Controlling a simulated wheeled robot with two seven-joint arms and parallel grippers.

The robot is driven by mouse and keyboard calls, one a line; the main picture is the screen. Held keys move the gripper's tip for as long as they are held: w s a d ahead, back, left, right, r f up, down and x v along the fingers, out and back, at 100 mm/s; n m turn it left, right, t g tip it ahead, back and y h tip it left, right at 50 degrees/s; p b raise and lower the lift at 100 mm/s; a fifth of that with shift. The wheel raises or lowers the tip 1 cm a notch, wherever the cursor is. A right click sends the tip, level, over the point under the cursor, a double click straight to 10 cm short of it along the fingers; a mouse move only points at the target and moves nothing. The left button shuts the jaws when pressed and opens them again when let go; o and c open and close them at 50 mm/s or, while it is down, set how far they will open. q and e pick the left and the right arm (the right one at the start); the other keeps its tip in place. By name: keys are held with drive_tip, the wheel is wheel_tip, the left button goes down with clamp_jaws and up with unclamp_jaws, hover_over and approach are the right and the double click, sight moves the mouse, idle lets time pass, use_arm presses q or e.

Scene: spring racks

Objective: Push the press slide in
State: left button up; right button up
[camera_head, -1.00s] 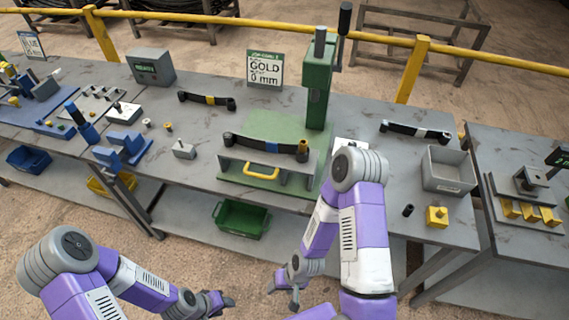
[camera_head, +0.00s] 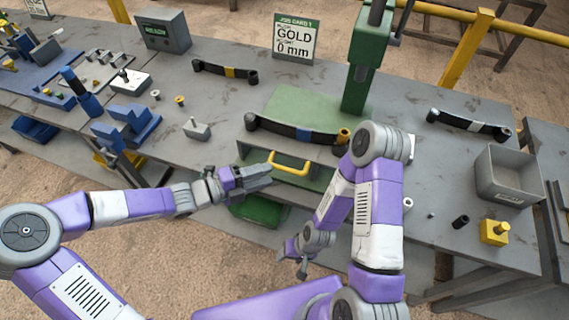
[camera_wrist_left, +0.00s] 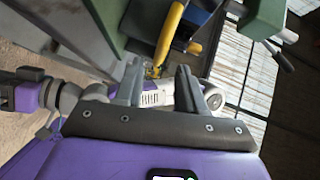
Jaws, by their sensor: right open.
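The press slide (camera_head: 262,158) is a grey tray-like piece at the front of the green press (camera_head: 362,62). It has a yellow bar handle (camera_head: 290,165), and a dark leaf spring with a blue band (camera_head: 300,133) lies across it. My left gripper (camera_head: 270,177) is just in front of and left of the handle. In the left wrist view its two fingers (camera_wrist_left: 158,85) stand apart with nothing gripped, and the yellow handle (camera_wrist_left: 170,35) lies beyond their tips. My right gripper (camera_head: 293,257) is open and low in front of the table. My right forearm hides the slide's right end.
A sign reading GOLD 0 mm (camera_head: 294,40) stands behind. A gold-banded spring (camera_head: 226,72) and a white-banded spring (camera_head: 468,123) lie on the bench. A grey bin (camera_head: 510,175) and a yellow block (camera_head: 494,232) are at right. A green bin (camera_head: 258,211) is below the bench.

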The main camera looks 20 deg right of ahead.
sight(283, 170)
use_arm(q)
drive_tip(key=b+x, duration=0.1)
drive_tip(key=x, duration=0.6)
drive_tip(key=shift+d+b, duration=0.15)
drive_tip(key=shift+b, duration=0.15)
clamp_jaws()
